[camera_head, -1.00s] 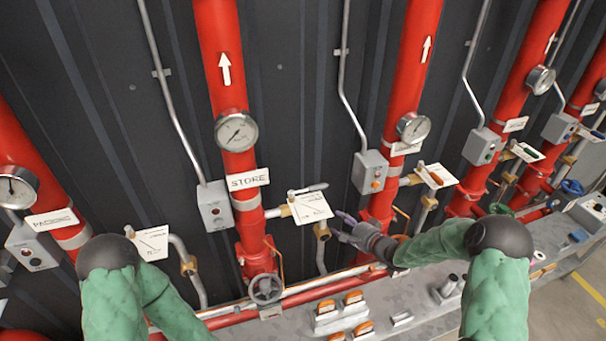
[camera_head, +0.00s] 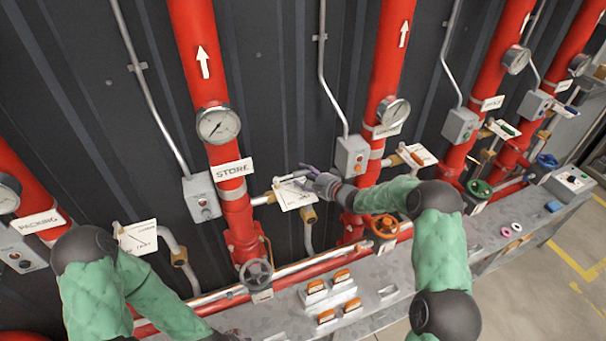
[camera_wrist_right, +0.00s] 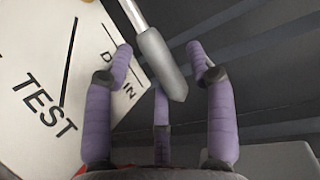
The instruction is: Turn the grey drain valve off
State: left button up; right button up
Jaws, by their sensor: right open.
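The grey drain valve lever (camera_head: 290,177) sits on the side outlet of the red STORE pipe (camera_head: 238,213), above a white test/drain card (camera_head: 296,196). In the right wrist view the grey lever (camera_wrist_right: 162,64) comes down from the top, its tip between my purple fingers. My right gripper (camera_head: 308,175) is open at the right end of the lever, with the fingers on both sides of the lever tip and gaps showing. The card (camera_wrist_right: 45,75) also shows at left there. My left arm is at lower left in the head view; its gripper is not clearly seen.
A grey handwheel (camera_head: 257,273) and an orange handwheel (camera_head: 385,226) stand below the pipes. Orange switches (camera_head: 316,287) sit on the grey bench (camera_head: 400,300). More red pipes stand at right.

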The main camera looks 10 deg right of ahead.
jog(key=shift+w+a+f, duration=0.1)
jog(key=shift+w+a, duration=0.2)
jog(key=shift+w, duration=0.15)
grip_shut()
jog(key=shift+s, duration=0.1)
